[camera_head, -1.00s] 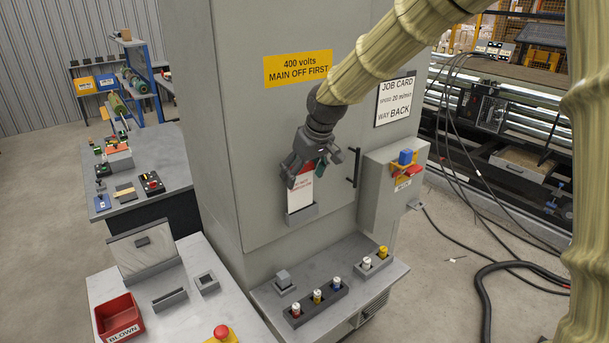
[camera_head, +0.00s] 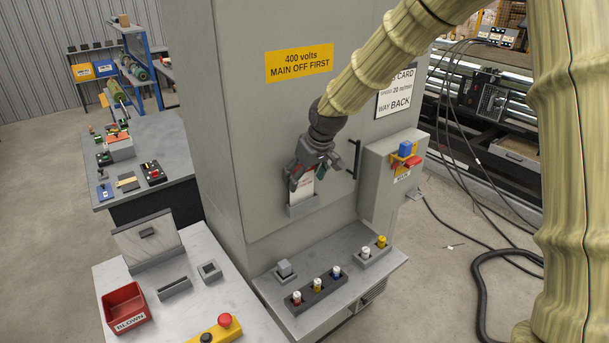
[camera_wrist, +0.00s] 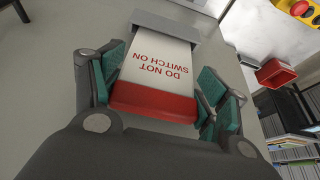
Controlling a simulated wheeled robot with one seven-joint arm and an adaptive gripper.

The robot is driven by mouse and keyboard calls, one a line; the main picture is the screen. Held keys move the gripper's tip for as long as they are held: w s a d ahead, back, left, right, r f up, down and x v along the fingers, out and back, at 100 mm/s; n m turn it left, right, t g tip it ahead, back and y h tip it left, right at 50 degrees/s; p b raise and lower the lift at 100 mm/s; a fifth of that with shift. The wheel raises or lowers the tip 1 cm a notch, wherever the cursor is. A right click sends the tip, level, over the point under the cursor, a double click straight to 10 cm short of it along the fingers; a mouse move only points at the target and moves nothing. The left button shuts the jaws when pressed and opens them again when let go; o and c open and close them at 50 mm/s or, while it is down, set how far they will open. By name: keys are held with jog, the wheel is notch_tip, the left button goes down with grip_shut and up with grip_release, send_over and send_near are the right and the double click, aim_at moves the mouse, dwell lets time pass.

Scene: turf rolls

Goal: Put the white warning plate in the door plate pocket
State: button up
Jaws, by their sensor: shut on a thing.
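The white warning plate (camera_head: 302,188) has a red band at its top end and red "DO NOT SWITCH ON" lettering, readable in the wrist view (camera_wrist: 158,68). Its lower end is inside the grey door plate pocket (camera_head: 302,207) on the cabinet door; the pocket also shows in the wrist view (camera_wrist: 165,22). My gripper (camera_head: 312,170) is just above the pocket, shut on the plate near its red end. Its green-padded fingers lie on both sides of the plate in the wrist view (camera_wrist: 160,88). The part of the plate inside the pocket is hidden.
A black door handle (camera_head: 355,158) and a grey switch box (camera_head: 388,185) are right of the pocket. A ledge (camera_head: 365,285) with several coloured plugs projects below. A bench (camera_head: 225,290) with a red bin (camera_head: 126,307) stands at lower left.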

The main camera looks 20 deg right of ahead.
jog(key=o, duration=1.5)
jog(key=shift+w+f, duration=0.15)
jog(key=shift+w, duration=0.05)
jog(key=shift+s+d, duration=0.1)
jog(key=shift+r, duration=0.2)
jog(key=shift+r, duration=0.15)
jog(key=shift+b+v, duration=2.8)
jog(key=shift+v, duration=3.05)
